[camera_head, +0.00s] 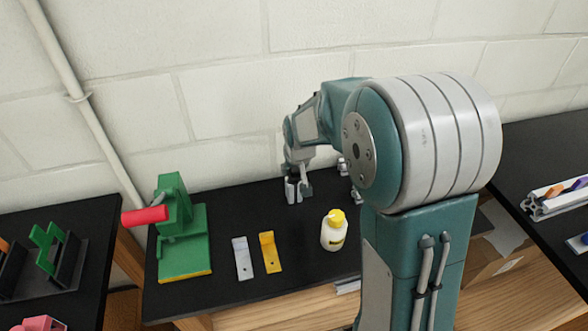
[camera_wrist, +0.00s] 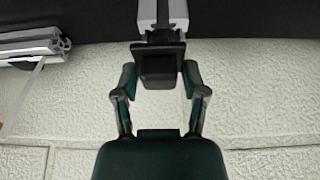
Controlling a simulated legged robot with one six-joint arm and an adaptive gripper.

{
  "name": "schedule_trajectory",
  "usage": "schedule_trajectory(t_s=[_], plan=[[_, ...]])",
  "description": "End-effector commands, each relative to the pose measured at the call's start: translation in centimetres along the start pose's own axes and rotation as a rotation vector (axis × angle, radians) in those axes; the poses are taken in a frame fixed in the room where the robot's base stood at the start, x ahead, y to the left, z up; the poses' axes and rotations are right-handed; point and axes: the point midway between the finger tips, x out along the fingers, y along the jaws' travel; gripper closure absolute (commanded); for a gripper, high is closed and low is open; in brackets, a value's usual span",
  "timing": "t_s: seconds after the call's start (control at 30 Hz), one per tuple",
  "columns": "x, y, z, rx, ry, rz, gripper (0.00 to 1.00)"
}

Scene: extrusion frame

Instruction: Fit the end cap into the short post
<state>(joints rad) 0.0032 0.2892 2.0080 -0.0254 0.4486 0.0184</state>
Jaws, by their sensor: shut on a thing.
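My gripper (camera_wrist: 160,76) is shut on the black end cap (camera_wrist: 158,66), which sits between the two fingertips in the wrist view. The short post (camera_wrist: 148,11) is a silver profile at the top of that view, in line with the cap. A narrow dark part of the cap reaches toward the post's end; whether it is inside the post I cannot tell. In the head view my gripper (camera_head: 299,188) is low over the back of the black table, beside a small upright grey piece that looks like the post (camera_head: 291,191). The cap cannot be made out there.
A green press (camera_head: 183,240) with a red handle stands at left. A grey bracket (camera_head: 243,258) and a yellow bracket (camera_head: 270,252) lie near the front. A white bottle (camera_head: 333,234) with a yellow top stands right of them. Silver profiles (camera_wrist: 30,45) show left in the wrist view.

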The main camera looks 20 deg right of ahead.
Motion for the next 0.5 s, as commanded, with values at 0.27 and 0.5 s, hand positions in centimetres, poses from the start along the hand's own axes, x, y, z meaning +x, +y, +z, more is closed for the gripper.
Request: schedule_trajectory(t_s=[0.27,0.5], plan=[[-1.4,0.0,-0.6,0.000,0.002,0.000,0.77],[-2.5,0.0,-1.1,0.000,0.002,0.000,0.77]])
